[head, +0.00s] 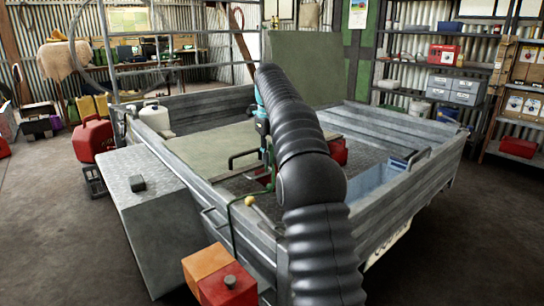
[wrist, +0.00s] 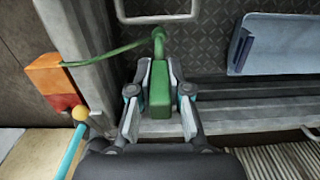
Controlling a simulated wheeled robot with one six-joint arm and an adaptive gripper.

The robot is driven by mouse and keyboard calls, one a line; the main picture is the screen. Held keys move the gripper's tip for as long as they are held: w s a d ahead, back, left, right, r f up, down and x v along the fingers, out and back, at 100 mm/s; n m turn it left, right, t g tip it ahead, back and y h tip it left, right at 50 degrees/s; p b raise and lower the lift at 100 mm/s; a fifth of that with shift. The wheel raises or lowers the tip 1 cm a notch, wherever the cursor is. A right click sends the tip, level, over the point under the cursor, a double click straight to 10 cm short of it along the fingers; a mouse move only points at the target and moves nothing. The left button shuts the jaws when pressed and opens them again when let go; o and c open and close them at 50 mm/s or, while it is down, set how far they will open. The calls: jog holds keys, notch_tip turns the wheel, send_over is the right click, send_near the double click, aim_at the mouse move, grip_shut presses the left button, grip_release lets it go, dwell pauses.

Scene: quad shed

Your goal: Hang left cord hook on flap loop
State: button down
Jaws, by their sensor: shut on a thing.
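My gripper (wrist: 160,72) is shut on the green cord hook (wrist: 159,96), with one finger on each side of its block. The hook's rounded end (wrist: 158,36) points away from the gripper. In the head view the loop (head: 243,155) stands at the edge of the flat panel (head: 215,143). My arm partly hides the gripper there.
The trailer's front rail (wrist: 240,105) runs below the gripper. An orange and red lamp (head: 207,264) and a yellow-tipped rod (head: 250,201) stand at the left. A blue bin (head: 375,185) is to the right. Checkered floor (wrist: 200,45) is open between.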

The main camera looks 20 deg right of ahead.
jog(key=shift+w+a, duration=0.3)
jog(key=shift+w, duration=0.5)
jog(key=shift+w+a, duration=0.3)
jog(key=shift+w, duration=0.55)
jog(key=shift+f+b, duration=1.4)
jog(key=shift+f, duration=0.6)
dwell(0.5)
jog(key=c, duration=0.6)
grip_release()
jog(key=shift+o, duration=0.2)
